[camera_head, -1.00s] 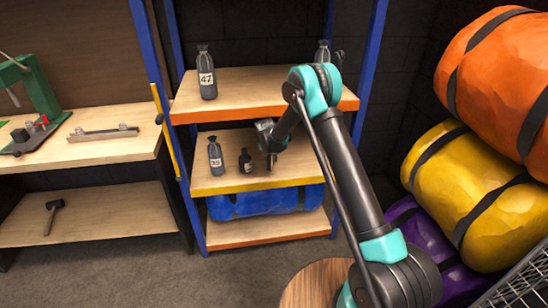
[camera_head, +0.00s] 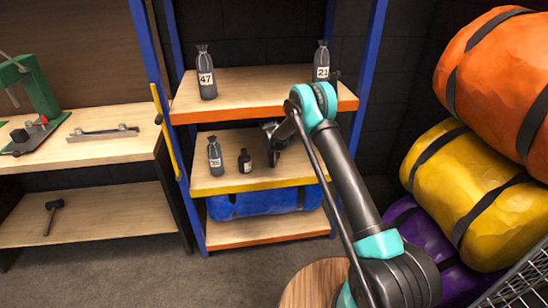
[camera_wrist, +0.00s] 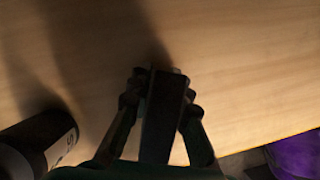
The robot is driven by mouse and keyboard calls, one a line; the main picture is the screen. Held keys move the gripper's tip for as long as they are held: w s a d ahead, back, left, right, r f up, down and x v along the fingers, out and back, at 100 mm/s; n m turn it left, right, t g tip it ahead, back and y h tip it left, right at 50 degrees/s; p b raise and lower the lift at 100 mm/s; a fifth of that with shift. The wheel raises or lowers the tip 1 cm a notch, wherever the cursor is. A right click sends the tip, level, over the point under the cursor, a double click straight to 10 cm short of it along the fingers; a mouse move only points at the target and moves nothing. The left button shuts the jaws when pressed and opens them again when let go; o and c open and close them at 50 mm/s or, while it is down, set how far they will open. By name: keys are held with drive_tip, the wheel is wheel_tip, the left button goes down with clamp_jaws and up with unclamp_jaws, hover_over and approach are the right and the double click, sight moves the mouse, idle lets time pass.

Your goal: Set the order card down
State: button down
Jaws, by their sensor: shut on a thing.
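My gripper (camera_head: 273,150) is over the right part of the middle shelf (camera_head: 292,174), to the right of a small dark bottle. In the wrist view my gripper (camera_wrist: 160,85) is shut on a dark, narrow, flat-sided thing, taken as the order card (camera_wrist: 162,115). Its printed face does not show. Pale wood lies beyond its end. I cannot tell whether it touches the shelf.
The small dark bottle (camera_head: 245,160) and a numbered grey bag (camera_head: 215,156) stand left of my gripper. Bags marked 47 (camera_head: 206,72) and 21 (camera_head: 322,60) stand on the top shelf. A blue bag (camera_head: 265,201) lies below. The middle shelf's front right is clear.

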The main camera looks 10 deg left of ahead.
drive_tip(key=shift+f, duration=0.15)
drive_tip(key=c, duration=1.4)
unclamp_jaws()
